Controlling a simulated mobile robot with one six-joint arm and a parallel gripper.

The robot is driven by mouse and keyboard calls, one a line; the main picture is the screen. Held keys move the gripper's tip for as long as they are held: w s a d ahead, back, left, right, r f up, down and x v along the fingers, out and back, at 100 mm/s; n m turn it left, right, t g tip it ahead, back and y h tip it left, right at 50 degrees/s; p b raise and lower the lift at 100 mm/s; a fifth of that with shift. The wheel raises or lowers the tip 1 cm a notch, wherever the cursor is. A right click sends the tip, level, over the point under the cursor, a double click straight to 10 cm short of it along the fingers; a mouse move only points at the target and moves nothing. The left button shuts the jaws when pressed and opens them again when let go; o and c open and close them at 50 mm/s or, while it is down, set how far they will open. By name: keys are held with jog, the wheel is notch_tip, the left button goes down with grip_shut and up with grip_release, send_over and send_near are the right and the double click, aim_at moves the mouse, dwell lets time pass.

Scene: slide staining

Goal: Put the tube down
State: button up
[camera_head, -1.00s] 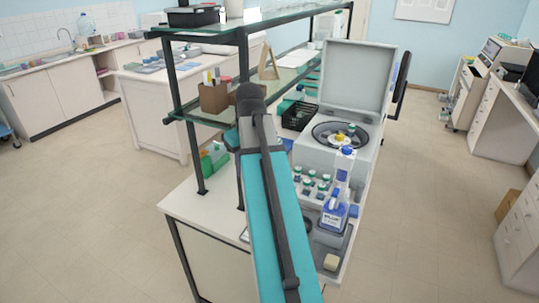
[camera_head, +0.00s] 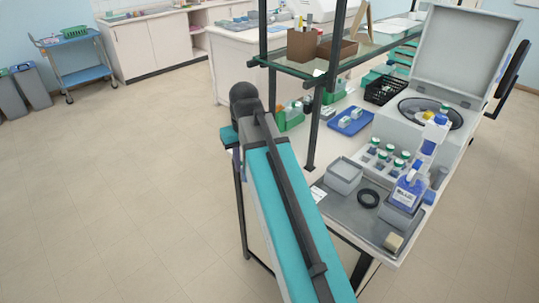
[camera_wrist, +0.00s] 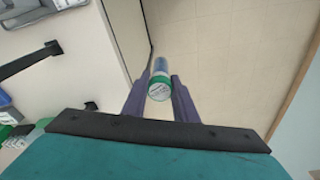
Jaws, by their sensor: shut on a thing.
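My gripper (camera_wrist: 160,96) is shut on a tube (camera_wrist: 159,84) with a green-rimmed, pale-topped cap and a bluish body. In the wrist view the tube sits between the two dark fingers, with floor behind it, beside the white bench (camera_wrist: 62,75). In the head view my arm hides the tube, and the fingers cannot be made out clearly. Several other green-capped tubes (camera_head: 392,160) stand in a group on the bench, to the right of my arm.
An open-lidded centrifuge (camera_head: 408,128) stands at the bench's back right. A blue-labelled bottle (camera_head: 408,190), a grey box (camera_head: 343,176), a black ring (camera_head: 368,198) and a blue tray (camera_head: 350,122) are on the bench. A glass shelf (camera_head: 350,62) on dark posts overhangs it. Floor left is open.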

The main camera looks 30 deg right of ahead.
jog(key=w+a+f+b, duration=0.1)
jog(key=a+f, duration=0.4)
jog(key=a, duration=0.5)
jog(key=shift+f+b, duration=0.4)
jog(key=shift+b, duration=0.5)
jog(key=shift+a+n, duration=0.15)
jog(key=shift+n, duration=0.15)
